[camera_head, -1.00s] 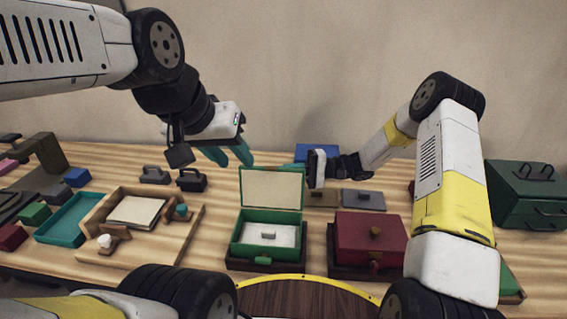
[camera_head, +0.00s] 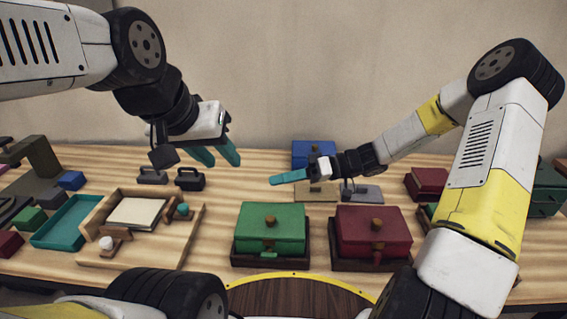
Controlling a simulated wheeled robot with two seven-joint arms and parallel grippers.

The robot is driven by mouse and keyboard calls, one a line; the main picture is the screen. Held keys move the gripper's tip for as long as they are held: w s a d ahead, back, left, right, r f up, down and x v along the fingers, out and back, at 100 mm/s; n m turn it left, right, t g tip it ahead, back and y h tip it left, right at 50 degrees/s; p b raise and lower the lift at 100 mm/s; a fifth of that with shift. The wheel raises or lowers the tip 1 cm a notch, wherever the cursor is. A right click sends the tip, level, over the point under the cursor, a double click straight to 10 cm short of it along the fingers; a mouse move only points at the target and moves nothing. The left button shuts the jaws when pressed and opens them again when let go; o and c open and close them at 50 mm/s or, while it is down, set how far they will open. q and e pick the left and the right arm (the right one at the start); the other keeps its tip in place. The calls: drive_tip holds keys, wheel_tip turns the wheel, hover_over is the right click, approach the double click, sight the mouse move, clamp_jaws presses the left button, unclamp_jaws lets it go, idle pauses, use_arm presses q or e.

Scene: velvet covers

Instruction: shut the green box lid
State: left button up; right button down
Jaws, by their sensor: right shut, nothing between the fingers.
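The green box (camera_head: 271,229) stands at the front middle of the table on a dark base. Its lid is down flat on the box, with a brown knob on top. My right gripper (camera_head: 274,181) is shut and empty, its teal fingers pointing left, above and behind the green box and apart from it. My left gripper (camera_head: 217,158) is up at the left, behind the box and clear of it, its two teal fingers apart and empty.
A dark red box (camera_head: 372,233) stands just right of the green box. A blue box (camera_head: 314,153) is behind. At left are a wooden tray (camera_head: 185,227), a teal tray (camera_head: 66,222) and small dark handled weights (camera_head: 190,180). Bare table lies between the wooden tray and green box.

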sight(279, 228)
drive_tip(key=s+n, duration=0.1)
drive_tip(key=s+f+n, duration=0.1)
drive_tip(key=s, duration=0.1)
drive_tip(key=s+f, duration=0.1)
drive_tip(key=s, duration=0.1)
drive_tip(key=shift+f+n+t, duration=0.1)
drive_tip(key=shift+n+t, duration=0.3)
drive_tip(key=shift+s+f, duration=1.25)
drive_tip(key=shift+f, duration=0.15)
drive_tip(key=shift+s+f+h, duration=0.1)
drive_tip(key=shift+f+h, duration=0.05)
drive_tip(key=shift+h, duration=0.15)
